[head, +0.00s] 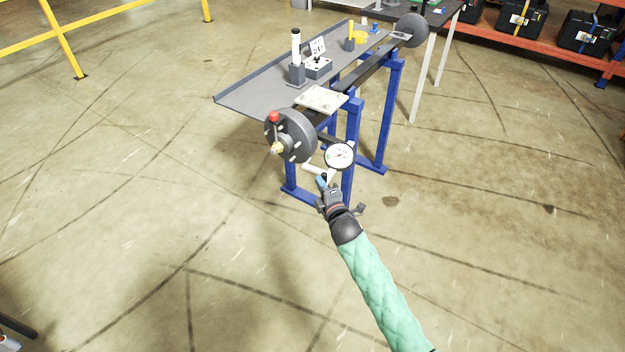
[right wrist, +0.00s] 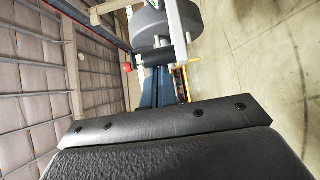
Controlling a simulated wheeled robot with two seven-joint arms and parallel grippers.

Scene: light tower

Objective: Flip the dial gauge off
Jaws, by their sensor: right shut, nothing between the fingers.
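A short pale bar (head: 316,169) shows just below and left of the gauge. My right gripper (head: 322,181) is shut and empty, its tips just below the gauge, close to the pale bar. I cannot tell whether they touch. In the right wrist view, the grey disc (right wrist: 152,27) and a white bar (right wrist: 177,38) show ahead; the gauge face is not seen there. My left gripper is not clearly seen.
The stand's grey tray (head: 258,88) holds a small switch box (head: 317,66) and a dark post with a white top (head: 296,58). Blue legs (head: 352,145) stand close behind my right gripper. The floor in front is clear.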

